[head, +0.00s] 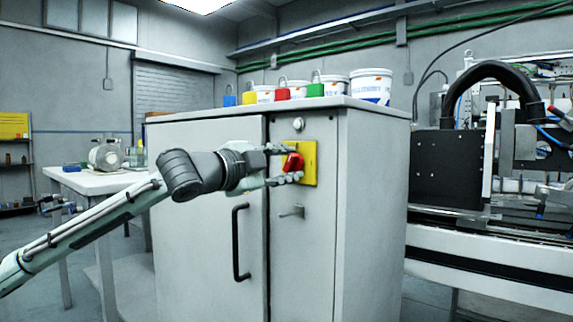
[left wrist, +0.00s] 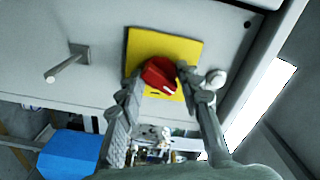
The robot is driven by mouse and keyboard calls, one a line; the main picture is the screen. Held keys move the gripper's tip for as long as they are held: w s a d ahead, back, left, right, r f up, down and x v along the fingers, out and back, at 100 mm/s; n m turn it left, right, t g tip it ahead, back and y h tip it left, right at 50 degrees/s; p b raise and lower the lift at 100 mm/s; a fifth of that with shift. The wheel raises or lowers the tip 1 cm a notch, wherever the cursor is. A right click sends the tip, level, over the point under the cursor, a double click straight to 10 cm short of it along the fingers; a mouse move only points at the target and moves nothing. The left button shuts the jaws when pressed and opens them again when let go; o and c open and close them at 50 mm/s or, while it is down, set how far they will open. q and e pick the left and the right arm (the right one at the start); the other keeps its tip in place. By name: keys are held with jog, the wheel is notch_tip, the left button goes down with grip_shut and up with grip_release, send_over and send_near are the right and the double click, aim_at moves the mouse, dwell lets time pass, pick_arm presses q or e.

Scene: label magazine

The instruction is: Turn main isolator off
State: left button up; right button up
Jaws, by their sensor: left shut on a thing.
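The main isolator is a red rotary knob (head: 292,162) on a yellow plate (head: 311,163) on the front of the grey cabinet. My left gripper (head: 284,164) reaches in from the left with its fingers above and below the knob, shut on it. In the left wrist view the red knob (left wrist: 160,76) sits between the two fingertips (left wrist: 160,80), against the yellow plate (left wrist: 187,50). A pale mark shows on the knob's face. Its exact angle is hard to tell. My right gripper is not in view.
The cabinet (head: 210,225) has a black door handle (head: 238,242) and a small metal lever (head: 291,212) below the plate. Coloured padlocks and white tubs (head: 371,86) stand on top. A machine (head: 450,165) stands at right, a table (head: 95,180) at left.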

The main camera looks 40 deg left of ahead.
pick_arm(q)
jog(key=n, duration=0.4)
jog(key=shift+n+p, duration=0.3)
jog(key=shift+n, duration=0.5)
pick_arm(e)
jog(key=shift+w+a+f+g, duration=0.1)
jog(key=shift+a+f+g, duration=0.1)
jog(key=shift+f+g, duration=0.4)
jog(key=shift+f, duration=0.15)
pick_arm(q)
jog(key=o, duration=1.2)
jog(key=shift+c, duration=0.2)
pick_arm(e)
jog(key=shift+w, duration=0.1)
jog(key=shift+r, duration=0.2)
pick_arm(q)
jog(key=shift+s+a+f, duration=0.1)
jog(key=shift+s, duration=0.8)
jog(key=s, duration=1)
jog(key=shift+a, duration=0.4)
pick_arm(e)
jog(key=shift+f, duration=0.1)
